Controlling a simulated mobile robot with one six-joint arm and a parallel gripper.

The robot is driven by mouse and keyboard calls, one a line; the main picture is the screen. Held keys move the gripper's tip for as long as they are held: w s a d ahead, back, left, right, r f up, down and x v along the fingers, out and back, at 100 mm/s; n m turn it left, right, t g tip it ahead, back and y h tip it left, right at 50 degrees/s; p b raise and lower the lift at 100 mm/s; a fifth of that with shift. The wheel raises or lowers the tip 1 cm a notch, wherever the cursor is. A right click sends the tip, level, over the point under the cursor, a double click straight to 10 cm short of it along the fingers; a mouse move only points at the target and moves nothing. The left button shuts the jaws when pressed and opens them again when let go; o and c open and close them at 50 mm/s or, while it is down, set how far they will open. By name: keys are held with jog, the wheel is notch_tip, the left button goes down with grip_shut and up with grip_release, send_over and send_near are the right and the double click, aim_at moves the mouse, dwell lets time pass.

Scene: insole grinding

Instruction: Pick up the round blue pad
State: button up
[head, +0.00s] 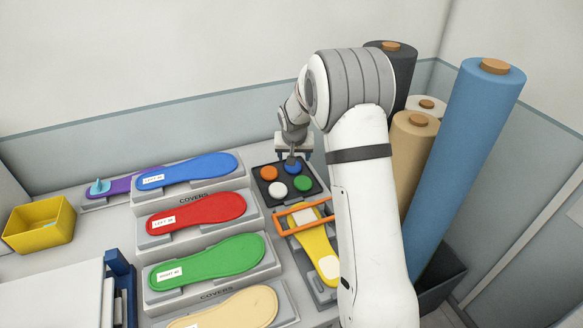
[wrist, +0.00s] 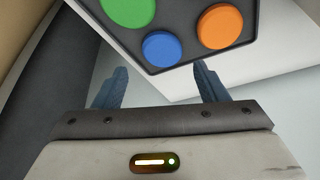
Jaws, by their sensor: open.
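The round blue pad (head: 293,169) sits at the back right of a dark tray (head: 262,187), partly hidden by my gripper in the head view. In the wrist view the blue pad (wrist: 160,48) lies just beyond and between the tips of the two fingers. My gripper (wrist: 159,70) is open, with nothing between its fingers. In the head view my gripper (head: 291,156) points down close above the blue pad. I cannot tell whether it touches the pad.
An orange pad (head: 269,173), a white pad (head: 277,189) and a green pad (head: 303,183) share the tray. A yellow insole (head: 318,247) with an orange frame (head: 290,211) lies in front. Coloured insoles on stepped stands are at left; tall rolls (head: 465,150) stand at right.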

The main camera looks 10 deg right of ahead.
aim_at(295, 170)
jog(key=shift+p+x, duration=1.35)
jog(key=shift+x, duration=2.15)
jog(key=shift+w+a, duration=0.1)
jog(key=shift+w, duration=0.1)
jog(key=c, duration=0.7)
